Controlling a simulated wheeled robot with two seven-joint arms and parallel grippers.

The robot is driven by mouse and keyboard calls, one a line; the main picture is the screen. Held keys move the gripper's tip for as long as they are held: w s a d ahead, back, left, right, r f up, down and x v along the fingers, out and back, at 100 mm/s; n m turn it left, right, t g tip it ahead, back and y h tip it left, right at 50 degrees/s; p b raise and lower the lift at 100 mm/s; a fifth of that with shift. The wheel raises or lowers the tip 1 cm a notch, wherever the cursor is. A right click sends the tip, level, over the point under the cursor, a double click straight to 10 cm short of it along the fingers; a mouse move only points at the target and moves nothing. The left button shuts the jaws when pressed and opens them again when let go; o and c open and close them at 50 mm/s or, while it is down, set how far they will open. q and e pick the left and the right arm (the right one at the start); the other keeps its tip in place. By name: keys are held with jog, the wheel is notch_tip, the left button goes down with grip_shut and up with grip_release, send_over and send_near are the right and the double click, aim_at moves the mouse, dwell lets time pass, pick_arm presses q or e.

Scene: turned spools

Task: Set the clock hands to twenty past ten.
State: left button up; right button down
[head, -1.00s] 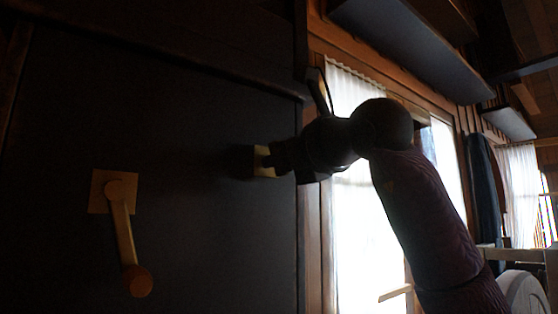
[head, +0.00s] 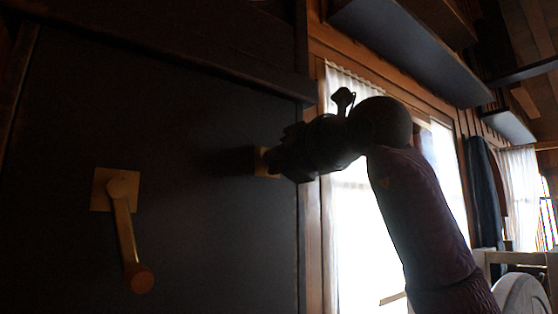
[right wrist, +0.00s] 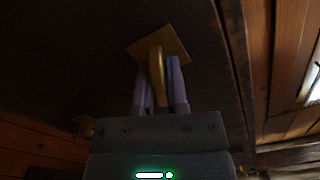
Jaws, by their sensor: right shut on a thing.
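A dark upright panel (head: 220,230) carries two brass fittings. The left fitting is a square plate with a brass crank arm (head: 124,225), which hangs down and slightly right to a round brown knob (head: 139,278). At the right fitting, my right gripper (head: 272,162) is shut on a flat brass key or handle (right wrist: 156,76). In the right wrist view its fingers lie on both sides of it, in front of a square brass plate (right wrist: 172,42). In the head view the gripper mostly hides this fitting. No clock face or hands are visible. My left gripper is not in view.
A ledge (head: 200,65) runs across the panel above the fittings. A bright curtained window (head: 355,240) is right of the panel, behind my right arm. A pale rounded chair-like piece (head: 520,292) stands at the lower right. The space before the crank looks clear.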

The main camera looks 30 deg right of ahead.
jog(key=shift+m, duration=0.3)
dwell(0.4)
jog(key=c, duration=0.7)
grip_release()
jog(key=shift+s, duration=0.1)
jog(key=shift+s+f+b, duration=0.1)
jog(key=shift+s+b, duration=0.2)
jog(key=shift+s, duration=0.1)
jog(key=s+b, duration=0.3)
jog(key=s, duration=0.6)
jog(key=shift+d, duration=0.4)
